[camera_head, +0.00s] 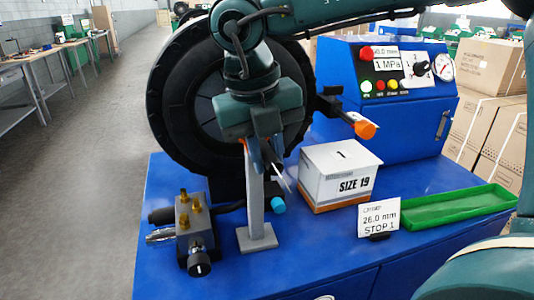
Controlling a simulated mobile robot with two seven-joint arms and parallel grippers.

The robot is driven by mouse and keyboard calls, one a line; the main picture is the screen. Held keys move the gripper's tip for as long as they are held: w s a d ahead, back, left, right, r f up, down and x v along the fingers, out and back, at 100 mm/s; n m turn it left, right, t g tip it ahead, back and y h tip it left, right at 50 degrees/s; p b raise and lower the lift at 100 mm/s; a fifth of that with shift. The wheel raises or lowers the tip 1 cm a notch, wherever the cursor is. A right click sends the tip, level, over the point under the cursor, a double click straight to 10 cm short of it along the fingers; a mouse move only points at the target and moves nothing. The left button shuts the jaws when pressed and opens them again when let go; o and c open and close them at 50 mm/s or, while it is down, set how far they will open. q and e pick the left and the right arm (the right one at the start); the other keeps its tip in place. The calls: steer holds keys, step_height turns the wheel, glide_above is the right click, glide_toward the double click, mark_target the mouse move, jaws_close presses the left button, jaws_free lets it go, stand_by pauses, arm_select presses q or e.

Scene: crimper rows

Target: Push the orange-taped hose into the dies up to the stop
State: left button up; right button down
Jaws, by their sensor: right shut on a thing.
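My right gripper (268,160) hangs from the arm across the top, in front of the crimper (180,95), a large black round machine. It is shut on what appears to be the orange-taped hose. A small orange patch (243,144) shows at the left of its fingers, and a thin pale tip (283,180) juts down to the right. My gripper hides most of the hose and the dies, so I cannot tell whether the hose is in them. My left gripper is not in view.
A grey post (255,195) stands below the gripper, beside a cyan end (278,204). Also on the blue bench (310,245) are a valve block (195,230), SIZE 19 box (338,178), STOP 1 card (379,217) and green tray (455,207). An orange-ended bar (364,129) sticks out right.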

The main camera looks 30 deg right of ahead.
steer(key=c, duration=1.2)
jaws_free()
steer(key=shift+c, duration=0.2)
steer(key=shift+o, duration=0.5)
steer(key=o, duration=1.1)
steer(key=shift+s+a+r+p, duration=0.1)
steer(key=shift+a+r+p, duration=0.1)
steer(key=shift+r+p, duration=0.65)
steer(key=shift+a+r+p, duration=0.2)
steer(key=shift+r+p, duration=0.25)
steer(key=shift+r, duration=0.8)
steer(key=shift+a+r+p, duration=0.15)
steer(key=shift+r+p, duration=0.35)
steer(key=shift+r, duration=0.25)
steer(key=shift+s+a+r+p, duration=0.1)
steer(key=shift+r+p, duration=0.3)
steer(key=shift+r, duration=0.2)
